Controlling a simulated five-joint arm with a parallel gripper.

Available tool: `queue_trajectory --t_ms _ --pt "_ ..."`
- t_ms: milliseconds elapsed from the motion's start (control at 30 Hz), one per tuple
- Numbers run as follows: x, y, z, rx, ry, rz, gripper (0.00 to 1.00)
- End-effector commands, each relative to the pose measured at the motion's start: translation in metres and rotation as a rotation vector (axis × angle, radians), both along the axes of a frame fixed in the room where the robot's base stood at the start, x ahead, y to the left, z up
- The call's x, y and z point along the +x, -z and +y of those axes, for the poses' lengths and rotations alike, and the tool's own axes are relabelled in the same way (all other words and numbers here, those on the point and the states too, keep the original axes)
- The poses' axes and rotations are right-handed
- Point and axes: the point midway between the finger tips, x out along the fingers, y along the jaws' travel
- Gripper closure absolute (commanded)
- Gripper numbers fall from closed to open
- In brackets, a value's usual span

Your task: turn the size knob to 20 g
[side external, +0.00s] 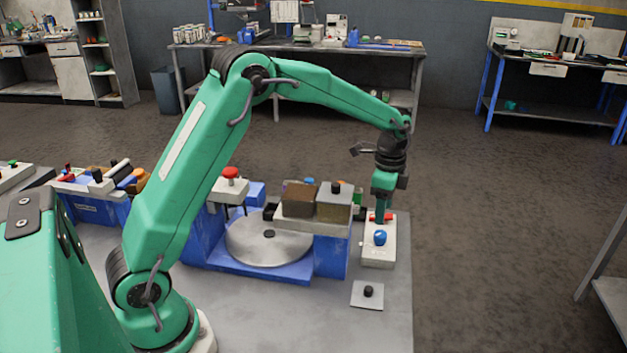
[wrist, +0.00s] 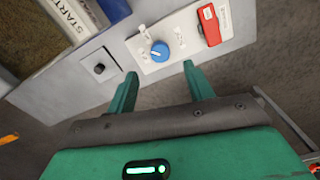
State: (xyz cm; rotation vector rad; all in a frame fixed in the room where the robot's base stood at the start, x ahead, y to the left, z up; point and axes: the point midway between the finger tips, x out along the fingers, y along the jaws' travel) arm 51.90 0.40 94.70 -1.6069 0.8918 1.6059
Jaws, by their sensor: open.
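A blue knob (side external: 380,238) with a pale pointer mark sits on a white control box (side external: 378,258) at the right end of the bench. In the wrist view the blue knob (wrist: 160,51) lies just beyond the fingertips, roughly between them. Its scale is too small to read. My gripper (side external: 382,217) points down above the box, close to the blue knob. In the wrist view my gripper (wrist: 160,69) is open, with nothing between its fingers. The fingers appear apart from the knob. I cannot read a label that names the size knob.
A red switch (wrist: 209,25) sits on the same box, beside the blue knob. A small plate with a black knob (side external: 368,291) lies in front. A blue machine with a round grey turntable (side external: 268,248) and brown and grey blocks stands left.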

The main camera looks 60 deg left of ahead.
Motion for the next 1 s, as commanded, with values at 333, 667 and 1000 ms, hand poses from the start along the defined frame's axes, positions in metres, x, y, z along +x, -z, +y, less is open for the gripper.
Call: queue_trajectory --t_ms 333,667,1000 --pt "0.000 0.000 0.000 0.000 0.248 0.000 0.48" --pt "0.000 0.000 0.000 0.000 0.387 0.001 0.48" --pt "0.000 0.015 0.000 0.000 0.384 0.003 0.48"
